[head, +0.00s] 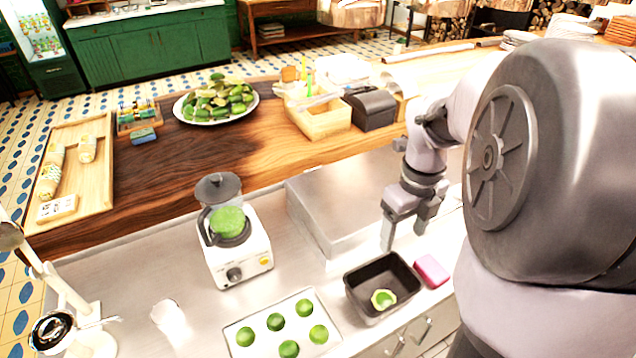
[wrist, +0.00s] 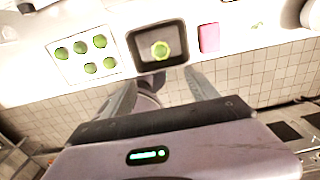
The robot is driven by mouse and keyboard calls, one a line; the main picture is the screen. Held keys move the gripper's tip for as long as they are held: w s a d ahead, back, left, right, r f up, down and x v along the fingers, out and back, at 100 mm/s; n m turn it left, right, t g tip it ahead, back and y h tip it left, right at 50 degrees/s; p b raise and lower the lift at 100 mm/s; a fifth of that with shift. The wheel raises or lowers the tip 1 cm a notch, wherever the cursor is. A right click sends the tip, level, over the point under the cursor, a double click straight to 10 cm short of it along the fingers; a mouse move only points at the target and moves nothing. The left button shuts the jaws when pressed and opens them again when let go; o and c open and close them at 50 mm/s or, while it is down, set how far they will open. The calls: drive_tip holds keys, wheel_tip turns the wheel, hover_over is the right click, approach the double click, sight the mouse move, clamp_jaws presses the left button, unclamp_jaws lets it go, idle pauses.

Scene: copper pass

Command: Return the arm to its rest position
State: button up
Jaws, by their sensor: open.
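My gripper (head: 405,232) points down above the steel counter, behind the dark bin and left of my large arm joint. Its two fingers are apart with nothing between them. In the wrist view the open fingers of my gripper (wrist: 160,88) show below the dark bin (wrist: 133,52). A green ring-like piece, perhaps lime, (head: 383,298) lies inside the bin, and it also shows in the wrist view (wrist: 160,50).
A white tray (head: 234,341) of several limes, a pink sponge (head: 431,270) and a white juicer (head: 238,262) with green contents stand on the counter. A raised steel box (head: 335,205) is left of my gripper. A wooden bar holds a lime plate (head: 186,117) and a dark box (head: 372,108).

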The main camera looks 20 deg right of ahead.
drive_tip(key=s+a+f+n+t+b, duration=0.1)
drive_tip(key=s+a+n+t+b, duration=0.1)
drive_tip(key=a+n, duration=0.6)
drive_tip(key=s+a+f+n+t+y+b, duration=0.1)
drive_tip(key=s+a+n+t+b, duration=0.1)
drive_tip(key=a+n+b, duration=0.3)
drive_tip(key=s+a+f+n+t+y+b, duration=0.1)
drive_tip(key=s+a+n+b, duration=0.2)
drive_tip(key=a+n, duration=0.8)
drive_tip(key=n, duration=0.7)
drive_tip(key=shift+s+t, duration=0.15)
drive_tip(key=shift+t, duration=0.25)
drive_tip(key=shift+d, duration=0.1)
